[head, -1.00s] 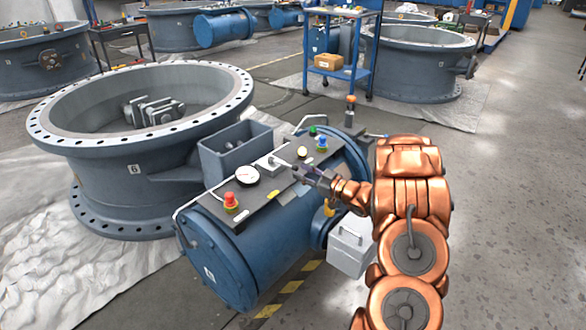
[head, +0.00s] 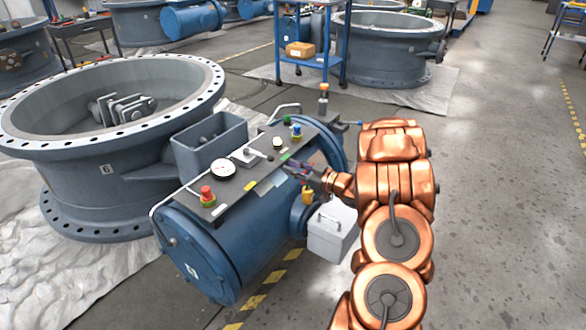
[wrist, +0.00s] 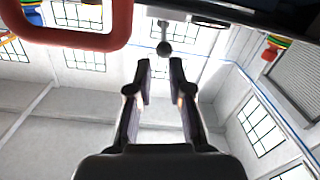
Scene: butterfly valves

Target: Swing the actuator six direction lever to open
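The actuator six (head: 215,245) is a blue cylinder with a dark top panel, beside the large flanged valve body (head: 105,160) marked 6. On the panel, a small lever (head: 258,154) rises from a light block and points right, between the round gauge (head: 222,168) and a green label (head: 285,157). My gripper (head: 291,166) is at the panel's right edge, just right of the lever and apart from it. In the wrist view my gripper's two fingers (wrist: 161,65) stand apart with nothing between them. A grey rod with a dark ball knob (wrist: 164,48) shows beyond the fingertips.
A red emergency button (head: 207,196) sits at the panel's near end. A light rail edges the panel. A grey box (head: 332,231) is below my gripper. A red-orange loop (wrist: 70,38) is close in the wrist view.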

